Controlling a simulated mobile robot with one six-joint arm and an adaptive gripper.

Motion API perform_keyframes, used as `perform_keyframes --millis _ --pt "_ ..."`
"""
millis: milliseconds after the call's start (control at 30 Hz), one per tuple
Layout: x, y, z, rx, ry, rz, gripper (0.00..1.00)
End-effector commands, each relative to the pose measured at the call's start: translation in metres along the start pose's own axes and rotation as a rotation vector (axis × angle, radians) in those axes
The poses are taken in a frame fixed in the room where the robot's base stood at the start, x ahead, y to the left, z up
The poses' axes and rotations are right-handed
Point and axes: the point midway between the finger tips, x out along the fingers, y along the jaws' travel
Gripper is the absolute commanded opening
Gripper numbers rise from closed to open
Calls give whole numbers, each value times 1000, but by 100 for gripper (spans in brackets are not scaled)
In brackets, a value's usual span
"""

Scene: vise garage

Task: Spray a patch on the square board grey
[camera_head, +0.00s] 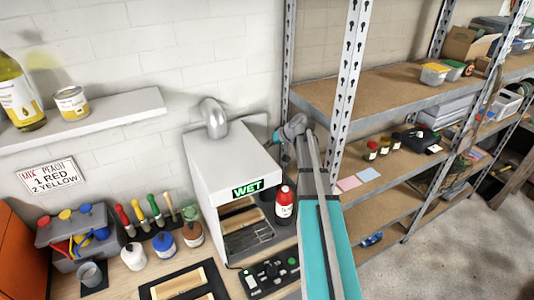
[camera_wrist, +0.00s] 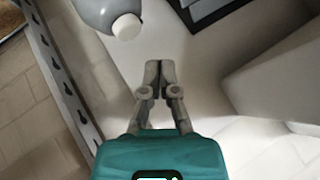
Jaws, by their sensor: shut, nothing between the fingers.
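A pale wooden board (camera_head: 240,216) shows inside the white booth (camera_head: 219,165) with a lit green WET sign. A wood-coloured panel (camera_head: 178,283) lies on a dark mat at the bottom edge, partly cut off. I cannot tell which is the square board, and no grey patch shows. My gripper (camera_head: 290,129) is by the shelf post, right of the booth top. In the wrist view my gripper (camera_wrist: 160,66) has its fingertips together with nothing between them. A grey rounded object with a white end (camera_wrist: 112,18) shows at upper left, apart from the fingers; I cannot tell what it is.
A control box (camera_head: 269,276) sits in front. A metal shelf post (camera_head: 347,90) stands close to my arm. Open floor (camera_head: 460,255) lies at right.

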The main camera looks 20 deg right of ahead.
Motion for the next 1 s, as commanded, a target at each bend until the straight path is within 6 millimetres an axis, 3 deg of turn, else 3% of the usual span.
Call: perform_keyframes --millis 500,1000 --pt "-27 -19 -20 0 0 0 0" --pt "-29 -20 -21 1 0 0 0"
